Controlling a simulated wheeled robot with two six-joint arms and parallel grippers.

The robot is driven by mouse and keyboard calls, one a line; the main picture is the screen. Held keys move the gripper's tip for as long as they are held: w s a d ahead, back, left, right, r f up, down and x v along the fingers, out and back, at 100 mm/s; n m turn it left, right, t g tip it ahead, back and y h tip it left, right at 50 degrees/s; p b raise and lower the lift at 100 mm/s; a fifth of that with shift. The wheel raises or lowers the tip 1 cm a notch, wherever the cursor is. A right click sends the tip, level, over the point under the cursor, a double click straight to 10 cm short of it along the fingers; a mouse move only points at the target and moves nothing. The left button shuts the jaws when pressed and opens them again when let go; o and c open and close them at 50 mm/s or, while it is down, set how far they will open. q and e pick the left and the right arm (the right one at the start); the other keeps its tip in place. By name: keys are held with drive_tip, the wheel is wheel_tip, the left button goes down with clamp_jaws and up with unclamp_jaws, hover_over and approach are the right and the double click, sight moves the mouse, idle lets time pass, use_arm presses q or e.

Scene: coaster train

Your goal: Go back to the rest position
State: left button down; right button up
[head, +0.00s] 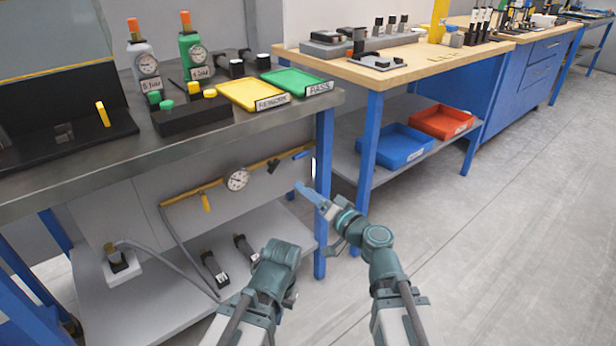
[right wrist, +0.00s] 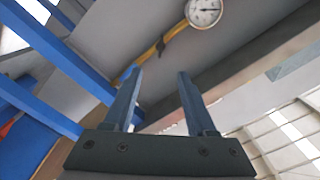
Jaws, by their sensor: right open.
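My right gripper (head: 306,190) is in front of the near workbench, close to its blue front leg. It points left in the head view, with pale blue fingers. In the right wrist view the two fingers of my right gripper (right wrist: 160,72) stand apart with nothing between them. Beyond them are a yellow pipe, a round gauge and blue bench legs. My left arm (head: 275,262) comes up from the bottom middle and bends. Its gripper fingers are hidden from view.
The near bench (head: 165,153) has a yellow tray (head: 252,93), a green tray (head: 292,80) and two bottles on top. A pressure gauge (head: 237,180) hangs below it. A wooden-topped bench (head: 420,62) stands behind, with blue (head: 392,148) and red bins (head: 441,122) underneath. Floor at right is clear.

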drive_tip(key=s+d+f+n+g+h, duration=0.15)
drive_tip(key=s+f+g, duration=0.25)
drive_tip(key=f, duration=0.4)
drive_tip(key=s+f+n+g+h, duration=0.2)
drive_tip(key=s+f+g, duration=0.1)
drive_tip(key=f+g, duration=0.3)
drive_tip(key=s+d+f+m+g+h, duration=0.1)
drive_tip(key=s+d+f+g+h, duration=0.1)
drive_tip(key=s+d+f+h, duration=0.3)
drive_tip(key=s+d+f+m+g+h, duration=0.1)
drive_tip(key=s+d+f+g+h, duration=0.15)
drive_tip(key=d, duration=0.55)
drive_tip(key=s+a+r+n+h+p, duration=0.15)
drive_tip(key=s+a+n+p, duration=0.35)
drive_tip(key=a, duration=0.6)
wheel_tip(320, 180, up, 38)
drive_tip(key=s+m+p, duration=0.1)
drive_tip(key=p, duration=3.3)
drive_tip(key=shift+p, duration=0.4)
drive_tip(key=shift+f+y, duration=0.1)
drive_tip(key=shift+y, duration=0.15)
